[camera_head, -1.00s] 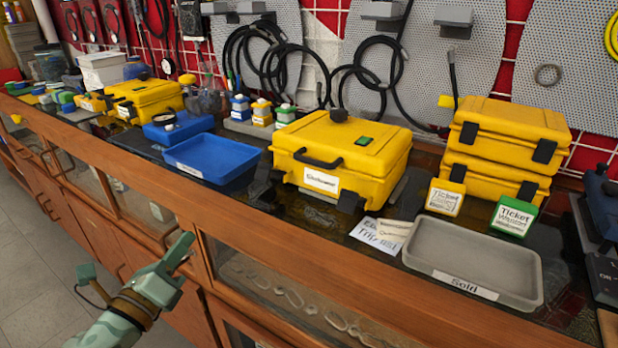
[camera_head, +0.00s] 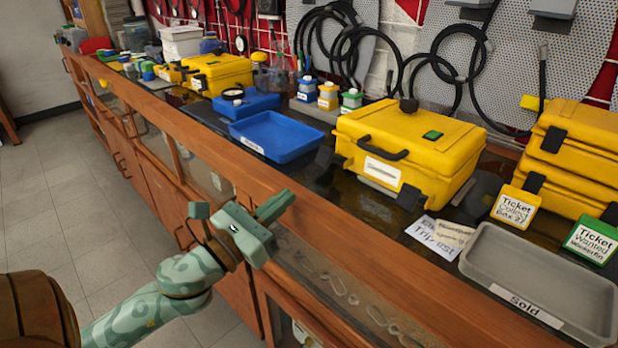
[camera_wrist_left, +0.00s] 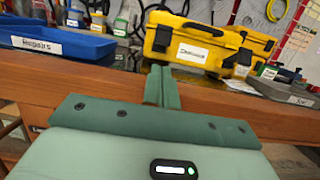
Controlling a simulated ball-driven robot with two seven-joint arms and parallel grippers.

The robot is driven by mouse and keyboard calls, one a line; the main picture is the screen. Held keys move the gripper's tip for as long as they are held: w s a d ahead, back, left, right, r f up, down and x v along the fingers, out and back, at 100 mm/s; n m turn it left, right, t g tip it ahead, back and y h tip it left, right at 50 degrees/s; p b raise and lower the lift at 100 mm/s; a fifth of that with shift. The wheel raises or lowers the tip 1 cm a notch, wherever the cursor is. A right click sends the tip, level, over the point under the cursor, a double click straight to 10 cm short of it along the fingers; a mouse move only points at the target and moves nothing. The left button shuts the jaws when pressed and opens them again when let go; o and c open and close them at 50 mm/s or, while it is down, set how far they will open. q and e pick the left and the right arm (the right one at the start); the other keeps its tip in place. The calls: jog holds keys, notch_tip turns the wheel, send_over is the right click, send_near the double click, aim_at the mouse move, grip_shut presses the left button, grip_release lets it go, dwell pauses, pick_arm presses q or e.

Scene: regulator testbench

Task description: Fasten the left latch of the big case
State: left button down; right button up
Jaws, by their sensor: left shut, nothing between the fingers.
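The big yellow case (camera_head: 440,140) stands shut-lidded on the dark counter, with a black handle and white label on its front. Its black left latch (camera_head: 323,160) sticks outward at the left front corner and appears unfastened. The black right latch (camera_head: 409,197) lies near the right front corner. In the left wrist view the case (camera_wrist_left: 222,38) is beyond the fingers, with the left latch (camera_wrist_left: 163,39) beside its label. My left gripper (camera_head: 284,203) is shut and empty, in front of the counter's wooden edge and apart from the case. My right gripper is out of view.
A blue tray (camera_head: 262,150) stands left of the case. A grey tray (camera_head: 480,270), paper notes (camera_head: 437,236) and stacked yellow cases (camera_head: 575,150) are to its right. The wooden counter rail (camera_head: 330,235) lies between my left gripper and the case.

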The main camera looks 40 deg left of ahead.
aim_at(308, 195)
pick_arm(q)
jog(key=x, duration=0.6)
jog(key=shift+f+b, duration=0.15)
jog(key=shift+b, duration=0.25)
jog(key=shift+w+r, duration=0.2)
jog(key=shift+w, duration=0.45)
